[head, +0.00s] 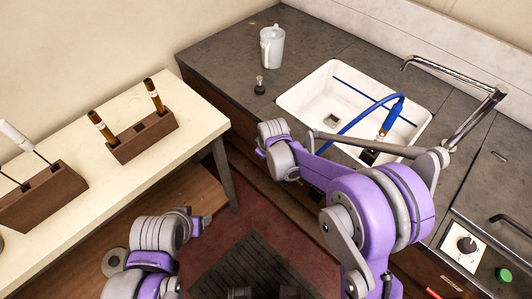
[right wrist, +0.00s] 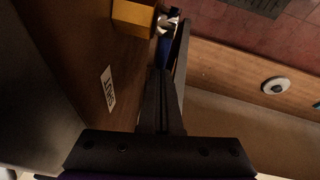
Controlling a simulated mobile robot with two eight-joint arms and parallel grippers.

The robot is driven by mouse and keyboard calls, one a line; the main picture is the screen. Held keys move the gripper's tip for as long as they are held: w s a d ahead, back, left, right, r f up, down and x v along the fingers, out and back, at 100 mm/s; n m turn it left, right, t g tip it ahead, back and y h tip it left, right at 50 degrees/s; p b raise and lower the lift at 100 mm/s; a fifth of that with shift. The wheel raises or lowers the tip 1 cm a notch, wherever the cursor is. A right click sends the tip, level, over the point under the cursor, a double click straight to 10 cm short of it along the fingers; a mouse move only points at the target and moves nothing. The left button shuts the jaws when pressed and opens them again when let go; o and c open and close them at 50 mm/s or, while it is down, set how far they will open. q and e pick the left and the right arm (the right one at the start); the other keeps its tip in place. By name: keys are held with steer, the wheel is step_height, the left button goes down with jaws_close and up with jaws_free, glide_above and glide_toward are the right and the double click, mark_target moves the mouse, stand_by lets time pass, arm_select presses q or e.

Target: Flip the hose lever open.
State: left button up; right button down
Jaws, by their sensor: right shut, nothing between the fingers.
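In the right wrist view a blue piece (right wrist: 164,50), which looks like the hose lever, sits beside a whitish metal fitting (right wrist: 171,20) on the brown cabinet front. My right gripper (right wrist: 158,76) is shut and empty, with its dark fingertips close to the blue piece. Whether they touch it I cannot tell. A white label (right wrist: 108,88), its letters not upright, is on the panel nearby. In the head view my right arm reaches over the counter's front edge, and its gripper is hidden. My left arm is low over the floor, its gripper not seen.
A yellow block (right wrist: 133,17) is close to the fitting. The white sink (head: 318,88) holds a blue hose (head: 352,122), with a tap (head: 468,118) on the right. A mug (head: 272,46) stands on the counter. A side table (head: 85,120) with wooden tool blocks is at left.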

arm_select(q)
step_height(320, 180, down, 8)
steer(key=s+b, duration=0.1)
steer(key=b, duration=0.6)
steer(key=shift+s, duration=0.2)
arm_select(e)
step_height(320, 180, down, 6)
steer(key=s+d+g+h, duration=0.2)
steer(key=g+h, duration=0.1)
steer(key=shift+g+h, duration=0.4)
arm_select(q)
steer(key=shift+f, duration=0.2)
arm_select(e)
steer(key=shift+s+d+f, duration=0.1)
steer(key=shift+f, duration=0.05)
stand_by(0.9)
stand_by(0.3)
